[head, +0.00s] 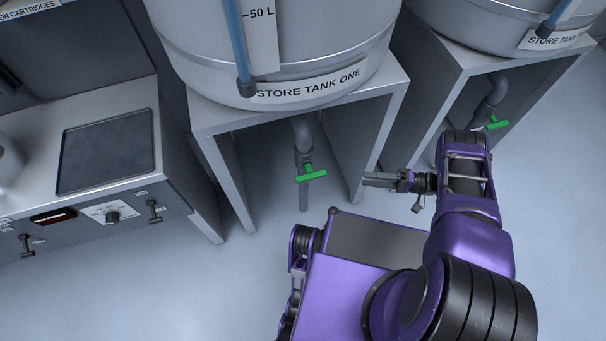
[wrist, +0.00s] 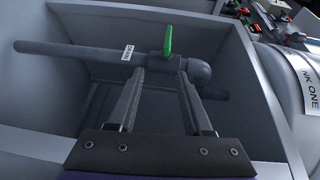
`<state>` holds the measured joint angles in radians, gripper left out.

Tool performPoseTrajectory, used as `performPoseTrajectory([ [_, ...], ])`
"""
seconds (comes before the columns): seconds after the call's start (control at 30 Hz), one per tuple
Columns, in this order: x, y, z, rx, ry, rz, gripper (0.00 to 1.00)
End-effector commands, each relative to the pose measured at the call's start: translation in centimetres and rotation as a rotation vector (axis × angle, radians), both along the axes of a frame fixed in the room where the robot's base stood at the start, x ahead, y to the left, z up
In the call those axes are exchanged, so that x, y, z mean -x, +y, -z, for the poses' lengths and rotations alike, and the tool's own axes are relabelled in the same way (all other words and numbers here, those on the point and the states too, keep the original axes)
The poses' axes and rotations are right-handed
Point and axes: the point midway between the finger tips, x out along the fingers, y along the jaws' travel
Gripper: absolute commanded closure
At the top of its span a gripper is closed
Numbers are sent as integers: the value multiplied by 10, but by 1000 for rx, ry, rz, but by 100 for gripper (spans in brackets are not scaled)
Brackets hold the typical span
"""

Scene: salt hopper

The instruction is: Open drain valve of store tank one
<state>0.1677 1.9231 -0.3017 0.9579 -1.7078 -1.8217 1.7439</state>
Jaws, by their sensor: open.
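Store tank one (head: 285,50) stands on a grey stand, its name on its front. Under it a grey drain pipe (head: 303,190) runs down, with a green valve handle (head: 312,173) set crosswise to the pipe. In the wrist view the handle (wrist: 168,40) also stands square to the pipe (wrist: 75,51), which bears a small white label (wrist: 128,55). My gripper (head: 364,179) is open and empty, to the right of the handle in the head view. In the wrist view its fingertips (wrist: 161,74) point toward the valve, with the handle ahead between them; I see no contact.
The stand's side panel (head: 385,125) rises close behind my gripper. A second store tank (head: 500,25) with its own green valve handle (head: 497,124) is at the right. A control bench (head: 150,205) stands at the left. Pale floor (head: 190,290) is open in front.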

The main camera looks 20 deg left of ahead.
Motion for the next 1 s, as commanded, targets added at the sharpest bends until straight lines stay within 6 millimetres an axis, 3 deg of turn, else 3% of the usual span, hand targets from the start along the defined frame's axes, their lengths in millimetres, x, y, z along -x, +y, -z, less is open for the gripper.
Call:
performPoseTrajectory([
  [0.27,13,24,-4,-68,34,-30,50],
  [0.8,31,136,-4,-66,33,-29,50],
  [1.0,35,166,-4,-64,31,-29,50],
])
